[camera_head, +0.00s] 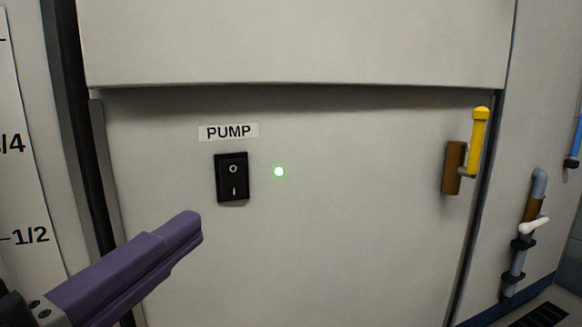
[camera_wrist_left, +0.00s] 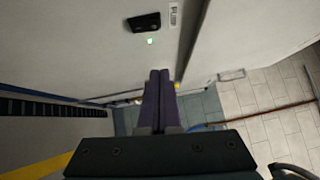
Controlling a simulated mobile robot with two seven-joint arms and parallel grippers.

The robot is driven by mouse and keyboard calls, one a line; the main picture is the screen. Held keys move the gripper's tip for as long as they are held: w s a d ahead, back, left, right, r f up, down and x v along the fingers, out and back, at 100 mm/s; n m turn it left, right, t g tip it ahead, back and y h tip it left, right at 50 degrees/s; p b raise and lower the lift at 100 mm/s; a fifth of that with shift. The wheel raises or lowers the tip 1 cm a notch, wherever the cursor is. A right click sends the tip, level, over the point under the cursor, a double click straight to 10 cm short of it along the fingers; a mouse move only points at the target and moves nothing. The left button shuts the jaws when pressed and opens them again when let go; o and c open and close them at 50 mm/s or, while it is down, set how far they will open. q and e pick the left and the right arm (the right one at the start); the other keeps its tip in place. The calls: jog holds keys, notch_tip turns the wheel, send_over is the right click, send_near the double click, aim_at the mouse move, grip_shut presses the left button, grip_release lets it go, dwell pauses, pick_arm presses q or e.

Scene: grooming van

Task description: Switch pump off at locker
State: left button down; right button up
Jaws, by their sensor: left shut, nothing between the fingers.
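The black pump rocker switch (camera_head: 232,177) is on the pale locker panel (camera_head: 340,240), under a white label reading PUMP (camera_head: 229,132). It carries an O mark above and an I mark below. A small green light (camera_head: 279,171) glows to its right. My left gripper (camera_head: 190,228) has purple fingers and is shut and empty, below and left of the switch, apart from it in the picture. In the left wrist view the shut fingers (camera_wrist_left: 159,80) point toward the panel, with the switch (camera_wrist_left: 143,22) and green light (camera_wrist_left: 150,41) beyond them. My right gripper is not in view.
A yellow-handled lever (camera_head: 478,140) on a brown mount (camera_head: 453,168) is at the panel's right edge. A grey pipe with a white valve handle (camera_head: 534,226) stands further right. A level scale (camera_head: 20,190) is at the far left. The panel around the switch is clear.

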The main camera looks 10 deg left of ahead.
aim_at(233, 172)
pick_arm(q)
jog(key=shift+w+a+p+x, duration=0.1)
jog(key=shift+a+p+x, duration=0.25)
jog(key=shift+x, duration=1.6)
jog(key=shift+w+a+p+x, duration=0.1)
jog(key=shift+a+x, duration=0.5)
jog(key=shift+x, duration=1.4)
jog(key=shift+w+a+p+x, duration=0.1)
jog(key=shift+a+p+x, duration=0.25)
jog(key=shift+x, duration=1.6)
jog(key=shift+a+r, duration=0.1)
jog(key=shift+r, duration=0.05)
jog(key=p, duration=0.1)
jog(key=r+p, duration=0.1)
jog(key=shift+w+a+r+g+p, duration=0.1)
jog(key=shift+w+a+g+p, duration=0.05)
jog(key=shift+w+g+p, duration=0.2)
jog(key=shift+s+f+n, duration=0.1)
jog(key=shift+f+n, duration=0.2)
jog(key=shift+f, duration=0.15)
jog(key=shift+b, duration=0.3)
